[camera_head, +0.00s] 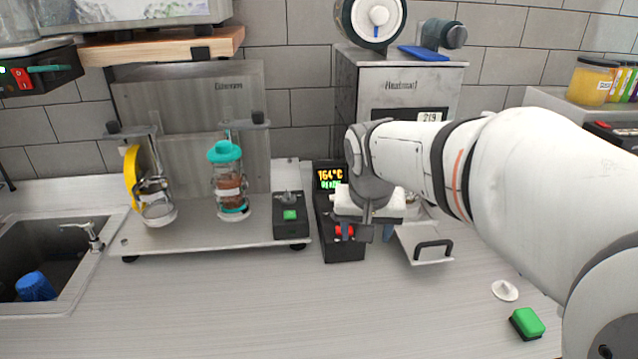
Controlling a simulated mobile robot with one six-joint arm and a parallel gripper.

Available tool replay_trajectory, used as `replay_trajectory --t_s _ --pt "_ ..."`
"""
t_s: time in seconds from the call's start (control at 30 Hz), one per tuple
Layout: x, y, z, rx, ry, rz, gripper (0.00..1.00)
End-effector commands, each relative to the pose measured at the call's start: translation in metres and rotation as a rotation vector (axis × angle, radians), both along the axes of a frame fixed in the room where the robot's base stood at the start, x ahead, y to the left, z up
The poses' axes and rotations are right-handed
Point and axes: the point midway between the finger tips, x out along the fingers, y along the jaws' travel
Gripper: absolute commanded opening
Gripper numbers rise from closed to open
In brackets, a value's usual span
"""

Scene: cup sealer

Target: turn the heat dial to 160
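A narrow black control box (343,250) stands on the counter near the middle of the head view. Its display (330,178) reads 164°C in yellow, with a green line of text below that is partly covered. A red switch (345,231) shows on the box's lower part. My gripper (364,234) is over the box's middle, pointing down. It hides that part of the box, and I cannot make out the heat dial. The fingers are small and partly overlapped, so whether they are open, shut or touching a dial is not clear.
Left of the box is a metal stand (190,235) with a teal-capped jar (229,185) and a black box with a green button (290,215). A tall grey machine (385,90) stands behind. A green-topped block (527,322) and white disc (505,290) lie right. The front counter is clear.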

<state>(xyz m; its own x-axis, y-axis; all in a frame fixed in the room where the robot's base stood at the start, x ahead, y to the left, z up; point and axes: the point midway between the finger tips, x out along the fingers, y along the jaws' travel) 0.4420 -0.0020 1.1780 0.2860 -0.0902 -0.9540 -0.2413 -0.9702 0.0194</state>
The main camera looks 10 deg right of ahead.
Motion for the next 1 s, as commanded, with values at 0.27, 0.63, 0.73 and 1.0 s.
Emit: replay_trajectory --t_s 0.27,0.63,0.73,1.0 --pt "0.140 0.012 -0.019 -0.017 -0.044 -0.228 0.58" --pt "0.211 0.021 -0.045 -0.019 -0.087 -0.362 0.58" --pt "0.215 0.018 -0.055 -0.020 -0.087 -0.366 0.58" --pt "0.228 0.008 -0.094 -0.021 -0.086 -0.365 0.58"
